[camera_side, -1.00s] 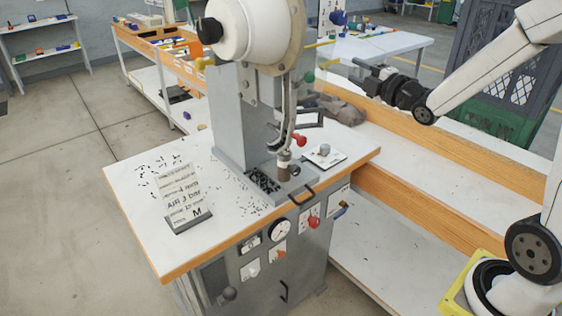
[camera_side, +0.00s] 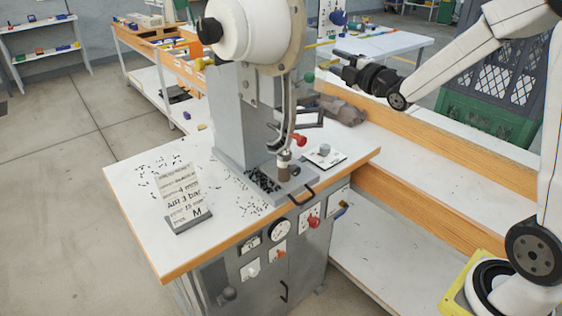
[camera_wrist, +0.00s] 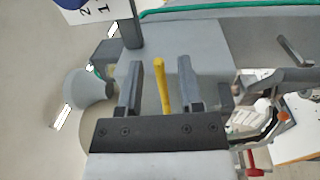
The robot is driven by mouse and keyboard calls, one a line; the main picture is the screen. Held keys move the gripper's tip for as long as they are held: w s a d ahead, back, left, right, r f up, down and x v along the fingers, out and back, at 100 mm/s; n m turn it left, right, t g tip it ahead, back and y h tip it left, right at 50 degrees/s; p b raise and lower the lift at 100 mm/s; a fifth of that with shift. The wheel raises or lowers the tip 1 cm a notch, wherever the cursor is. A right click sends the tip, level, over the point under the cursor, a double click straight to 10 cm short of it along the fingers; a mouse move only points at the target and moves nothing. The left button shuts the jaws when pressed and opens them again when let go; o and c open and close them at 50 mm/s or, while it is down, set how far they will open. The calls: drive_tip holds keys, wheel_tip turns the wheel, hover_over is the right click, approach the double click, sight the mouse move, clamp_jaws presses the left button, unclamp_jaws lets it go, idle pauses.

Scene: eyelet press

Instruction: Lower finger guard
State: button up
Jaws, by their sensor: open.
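The eyelet press (camera_side: 232,115) stands on a white-topped bench. A dark angular frame (camera_side: 307,117), which looks like the finger guard, juts out to the right of the press column, above the tool area. What seems the same frame shows at the right of the wrist view (camera_wrist: 262,125). My gripper (camera_side: 338,60) is open, right of the press head and above that frame, apart from it. In the wrist view its two fingers (camera_wrist: 160,90) are spread with a yellow rod (camera_wrist: 162,85) between them in the picture; I cannot tell how far beyond them it lies.
A red knob (camera_side: 299,140) is beside the press tool. A small white plate with a grey knob (camera_side: 324,155) lies on the bench. A sign (camera_side: 181,195) stands at left among scattered eyelets. A wooden-edged bench (camera_side: 430,150) runs behind at right.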

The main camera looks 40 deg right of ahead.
clamp_jaws()
drive_tip(key=shift+s, duration=0.8)
drive_tip(key=shift+s+f, duration=0.15)
drive_tip(key=shift+s, duration=0.5)
